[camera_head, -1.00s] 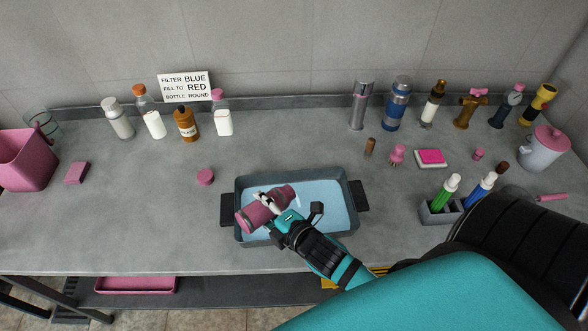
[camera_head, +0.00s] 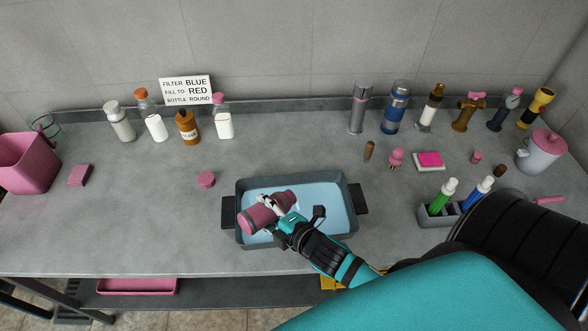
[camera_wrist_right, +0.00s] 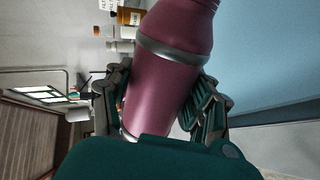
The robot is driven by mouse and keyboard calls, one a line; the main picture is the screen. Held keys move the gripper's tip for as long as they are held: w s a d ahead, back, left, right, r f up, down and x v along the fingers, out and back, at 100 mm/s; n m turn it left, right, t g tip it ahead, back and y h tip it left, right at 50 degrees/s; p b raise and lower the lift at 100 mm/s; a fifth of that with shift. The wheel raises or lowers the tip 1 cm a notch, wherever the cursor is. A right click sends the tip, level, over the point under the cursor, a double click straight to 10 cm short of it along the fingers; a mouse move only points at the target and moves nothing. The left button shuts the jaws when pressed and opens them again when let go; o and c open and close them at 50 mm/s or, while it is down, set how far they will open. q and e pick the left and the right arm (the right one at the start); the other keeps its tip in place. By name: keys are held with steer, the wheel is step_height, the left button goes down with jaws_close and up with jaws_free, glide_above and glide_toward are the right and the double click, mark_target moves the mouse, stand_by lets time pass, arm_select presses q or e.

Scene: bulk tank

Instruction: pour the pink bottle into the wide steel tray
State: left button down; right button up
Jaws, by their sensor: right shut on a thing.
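The pink bottle (camera_head: 258,219) lies tilted, nearly on its side, over the wide steel tray (camera_head: 238,196), with its narrower end toward the upper right. My right gripper (camera_head: 277,208) is shut around its middle. In the right wrist view the bottle (camera_wrist_right: 165,85) has a grey band and sits between both fingers (camera_wrist_right: 160,100). The tray has dark side handles and holds pale blue liquid (camera_head: 325,203). Its lower middle is hidden by my right arm. I cannot tell whether liquid is leaving the bottle. My left gripper is not in view.
A round pink cap (camera_head: 206,180) lies left of the tray. Several bottles stand along the back, by a sign (camera_head: 187,89). A pink bin (camera_head: 28,162) stands far left. A grey holder (camera_head: 437,215) with green and blue bottles stands right, near my arm. The counter's left middle is clear.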

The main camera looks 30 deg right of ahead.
steer(key=shift+r+p, duration=0.2)
steer(key=shift+p, duration=0.1)
steer(key=shift+d+r+m+p, duration=0.25)
steer(key=shift+m+p, duration=0.25)
steer(key=shift+p, duration=0.45)
